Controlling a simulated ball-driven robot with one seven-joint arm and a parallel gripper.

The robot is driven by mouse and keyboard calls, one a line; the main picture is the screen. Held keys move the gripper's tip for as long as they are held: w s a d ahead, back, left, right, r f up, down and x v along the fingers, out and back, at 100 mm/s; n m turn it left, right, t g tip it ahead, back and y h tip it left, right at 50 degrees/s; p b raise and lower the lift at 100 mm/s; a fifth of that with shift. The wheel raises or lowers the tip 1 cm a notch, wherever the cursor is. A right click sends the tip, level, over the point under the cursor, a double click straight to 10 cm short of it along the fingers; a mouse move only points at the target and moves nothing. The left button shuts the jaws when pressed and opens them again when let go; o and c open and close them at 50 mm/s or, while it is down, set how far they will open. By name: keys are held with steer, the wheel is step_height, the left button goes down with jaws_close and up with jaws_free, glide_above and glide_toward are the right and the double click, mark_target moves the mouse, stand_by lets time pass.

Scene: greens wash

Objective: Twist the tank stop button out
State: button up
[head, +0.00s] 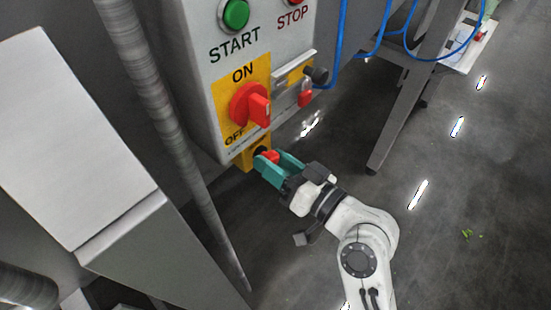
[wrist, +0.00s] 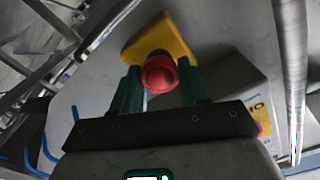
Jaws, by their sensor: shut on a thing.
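The tank stop button is a red mushroom head on a yellow housing under the grey control box. In the wrist view the red button (wrist: 159,73) sits between my two green fingers, with its yellow housing (wrist: 160,40) behind it. In the head view my gripper (head: 268,163) reaches the yellow housing (head: 247,162) at the box's lower edge, and a bit of the red button (head: 271,155) shows between the fingers. My gripper is shut on the button; the fingers partly hide its sides.
Above on the control box (head: 205,80) are a red rotary ON/OFF switch (head: 250,105), a green START button (head: 235,14), a red STOP button (head: 291,3) and a red padlock (head: 305,97). A grey pole (head: 165,110) stands to the left. Blue cables (head: 340,50) hang at the right.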

steer(key=shift+d+m+p, duration=0.1)
steer(key=shift+m+p, duration=0.9)
steer(key=shift+m, duration=1.3)
steer(key=o, duration=1)
steer(key=shift+o, duration=0.2)
steer(key=b+v, duration=0.3)
steer(key=v, duration=0.7)
steer(key=shift+s+d, duration=0.25)
steer(key=shift+d, duration=0.05)
